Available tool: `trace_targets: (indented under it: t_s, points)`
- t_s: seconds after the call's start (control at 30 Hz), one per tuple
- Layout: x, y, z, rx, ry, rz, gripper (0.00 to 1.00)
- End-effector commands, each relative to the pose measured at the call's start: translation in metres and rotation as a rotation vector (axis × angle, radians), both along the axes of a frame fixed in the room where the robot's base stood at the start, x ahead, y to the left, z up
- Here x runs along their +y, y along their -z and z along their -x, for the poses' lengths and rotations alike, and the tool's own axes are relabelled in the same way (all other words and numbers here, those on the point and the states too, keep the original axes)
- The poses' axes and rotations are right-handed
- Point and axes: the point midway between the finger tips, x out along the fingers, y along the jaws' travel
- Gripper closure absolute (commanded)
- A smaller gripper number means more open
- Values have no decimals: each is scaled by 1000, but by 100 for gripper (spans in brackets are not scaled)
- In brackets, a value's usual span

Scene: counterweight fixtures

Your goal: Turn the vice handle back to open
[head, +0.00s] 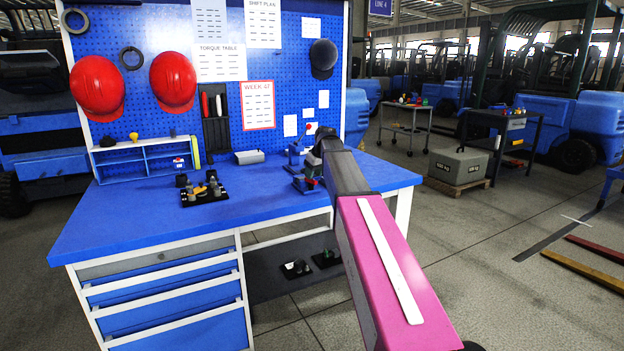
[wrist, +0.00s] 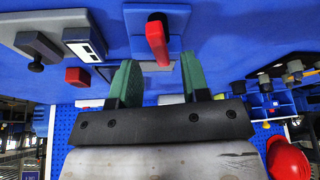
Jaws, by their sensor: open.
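A red lever (wrist: 157,45), which looks like the vice handle, stands on a blue base (wrist: 174,22) in the wrist view. My gripper (wrist: 157,68) is open, with one green finger to each side of the lever's line. The lever's end is between or just beyond the fingertips; I cannot tell whether anything touches. In the head view the blue fixture (head: 297,153) is at the right part of the bench, with a small red part (head: 310,182) at its front. My arm hides much of it, and the gripper is largely hidden there.
A black tray with pegs (head: 204,193) and a shelf unit (head: 146,158) are on the blue bench (head: 130,220). The bench front is clear.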

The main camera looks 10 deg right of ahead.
Motion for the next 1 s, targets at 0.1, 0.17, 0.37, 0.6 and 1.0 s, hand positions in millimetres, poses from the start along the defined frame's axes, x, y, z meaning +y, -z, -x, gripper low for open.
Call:
trace_targets:
  t_s: [0.1,0.17,0.37,0.6,1.0]
  points:
    - [3,14,-5,1,0,1,57]
    - [4,19,-7,1,1,0,57]
    - [5,25,-9,-1,0,0,57]
    - [6,25,-9,-1,0,0,64]
    - [5,25,-9,0,-11,0,100]
